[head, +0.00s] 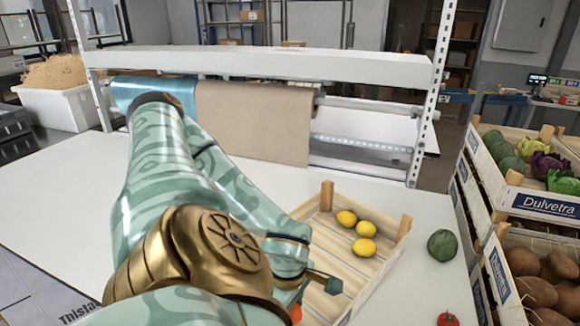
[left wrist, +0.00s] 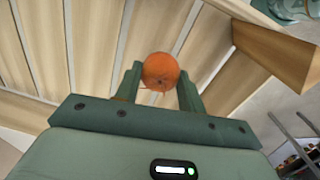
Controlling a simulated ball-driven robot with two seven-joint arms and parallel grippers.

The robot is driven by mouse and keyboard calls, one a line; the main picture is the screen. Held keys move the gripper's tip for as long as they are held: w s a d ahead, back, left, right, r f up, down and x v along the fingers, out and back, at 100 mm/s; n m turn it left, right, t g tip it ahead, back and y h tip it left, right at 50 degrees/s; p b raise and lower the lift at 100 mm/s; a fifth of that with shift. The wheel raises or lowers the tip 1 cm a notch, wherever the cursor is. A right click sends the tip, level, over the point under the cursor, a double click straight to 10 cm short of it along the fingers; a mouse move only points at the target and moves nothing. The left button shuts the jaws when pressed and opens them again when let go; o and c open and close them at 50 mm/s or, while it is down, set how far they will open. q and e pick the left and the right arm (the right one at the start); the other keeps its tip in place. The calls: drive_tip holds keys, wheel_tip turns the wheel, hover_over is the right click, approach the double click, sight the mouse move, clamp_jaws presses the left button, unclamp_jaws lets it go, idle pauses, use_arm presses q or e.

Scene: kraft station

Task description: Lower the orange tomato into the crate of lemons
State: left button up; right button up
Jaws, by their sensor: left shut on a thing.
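The crate of lemons (head: 388,262) is a light wooden slatted box on the white table. Three yellow lemons (head: 362,246) lie in its far right part. My left gripper (head: 305,292) is over the near left part of the crate, mostly hidden behind my own arm. The orange tomato (head: 296,314) shows only as a small patch below the gripper. In the left wrist view, the tomato (left wrist: 160,72) sits between the two green fingers of the gripper (left wrist: 160,88), with the crate's slats (left wrist: 95,45) behind it. Its height above the crate floor is unclear. My right gripper is not in view.
A dark green round vegetable (head: 442,245) and a red tomato (head: 447,319) lie on the table right of the crate. Stacked produce crates (head: 500,262) stand at the right edge. A paper-roll rack (head: 260,66) spans the back. The table's left side is clear.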

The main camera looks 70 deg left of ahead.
sight(290, 320)
use_arm(q)
drive_tip(key=shift+f+b, duration=1.95)
drive_tip(key=shift+f, duration=0.35)
idle(0.7)
drive_tip(key=o, duration=1.1)
drive_tip(key=shift+c, duration=0.2)
drive_tip(key=shift+r, duration=0.1)
wheel_tip(290, 320, up, 16)
drive_tip(key=p, duration=1.5)
drive_tip(key=shift+s+d+p, duration=0.25)
drive_tip(key=shift+s+p, duration=0.05)
drive_tip(key=shift+p, duration=0.1)
drive_tip(key=shift+r, duration=0.2)
